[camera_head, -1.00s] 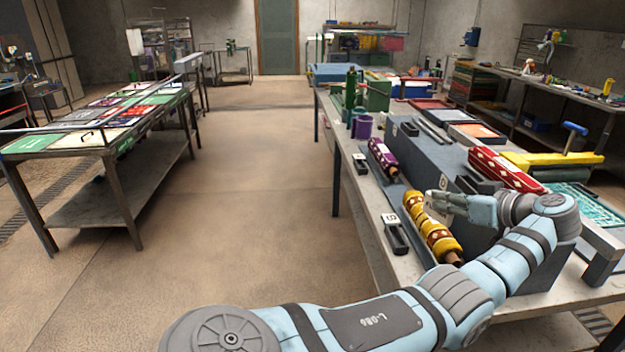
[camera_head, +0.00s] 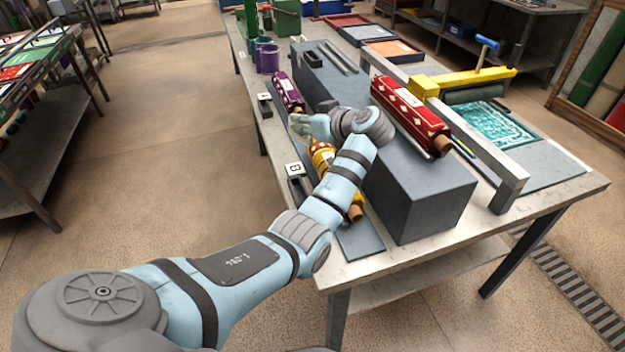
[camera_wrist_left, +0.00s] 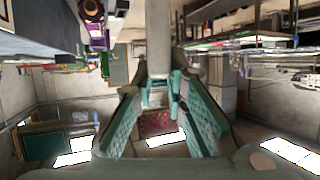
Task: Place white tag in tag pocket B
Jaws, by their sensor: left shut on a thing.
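My left gripper (camera_head: 300,122) is above the near-left side of the table, over the far end of the yellow roll (camera_head: 322,157). In the left wrist view its teal fingers (camera_wrist_left: 162,88) close around a pale upright piece (camera_wrist_left: 158,42), which seems to be the white tag, seen close up. The tag cannot be made out in the head view. Tag pocket B (camera_head: 295,170) is a small dark holder with a white label at the table's left edge, beside the yellow roll. The gripper is beyond it and apart from it. My right gripper is not in view.
Another labelled pocket (camera_head: 265,100) sits farther back by a purple roll (camera_head: 287,92). A red roll (camera_head: 410,115) lies on a raised grey block (camera_head: 425,205). Purple and green cups are at the far left.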

